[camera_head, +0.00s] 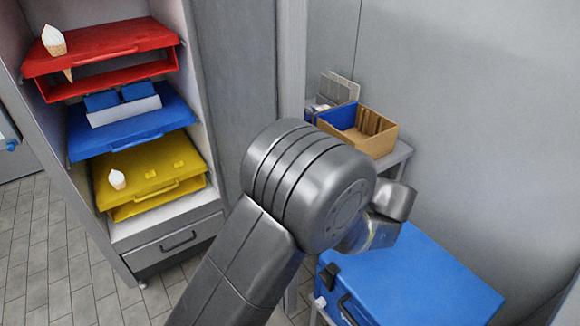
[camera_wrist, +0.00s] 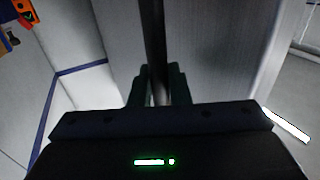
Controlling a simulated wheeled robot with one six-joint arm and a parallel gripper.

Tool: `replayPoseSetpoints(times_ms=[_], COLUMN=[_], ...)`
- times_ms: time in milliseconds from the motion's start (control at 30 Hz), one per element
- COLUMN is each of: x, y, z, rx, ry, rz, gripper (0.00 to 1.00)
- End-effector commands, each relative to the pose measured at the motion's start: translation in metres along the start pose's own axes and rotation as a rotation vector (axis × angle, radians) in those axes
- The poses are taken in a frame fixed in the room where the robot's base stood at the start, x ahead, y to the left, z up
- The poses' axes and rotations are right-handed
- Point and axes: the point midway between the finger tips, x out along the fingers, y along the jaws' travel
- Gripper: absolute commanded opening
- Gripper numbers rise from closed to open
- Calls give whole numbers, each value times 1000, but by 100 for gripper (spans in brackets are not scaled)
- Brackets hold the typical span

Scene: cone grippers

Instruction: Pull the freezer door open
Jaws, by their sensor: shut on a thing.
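In the wrist view, a dark vertical bar handle (camera_wrist: 154,40) runs down from the top edge in front of a grey panel (camera_wrist: 215,50), which looks like the freezer door. My gripper (camera_wrist: 158,72) has one finger on each side of the bar and is shut on it. The lower end of the bar is hidden by my gripper body. In the head view my arm covers the middle, and my fingers and the handle do not show. I cannot tell from these views how far the door stands open.
An open cabinet holds a red tray (camera_head: 105,44), a blue tray (camera_head: 130,134) and a yellow tray (camera_head: 150,178), above a grey drawer (camera_head: 170,246). A cardboard box (camera_head: 378,138) stands behind my arm. A blue case (camera_head: 420,285) lies at lower right. Tiled floor (camera_head: 40,250) is clear at left.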

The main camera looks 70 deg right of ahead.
Motion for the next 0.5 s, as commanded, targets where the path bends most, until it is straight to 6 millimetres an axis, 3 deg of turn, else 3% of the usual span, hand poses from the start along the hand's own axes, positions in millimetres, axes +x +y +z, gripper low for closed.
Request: replayPoseSetpoints(times_ms=[200, 500], x=[-6, -9], y=[17, 23], z=[-3, -2], rx=[-4, -4], ry=[1, 1], rz=[-33, -49], gripper=[0, 0])
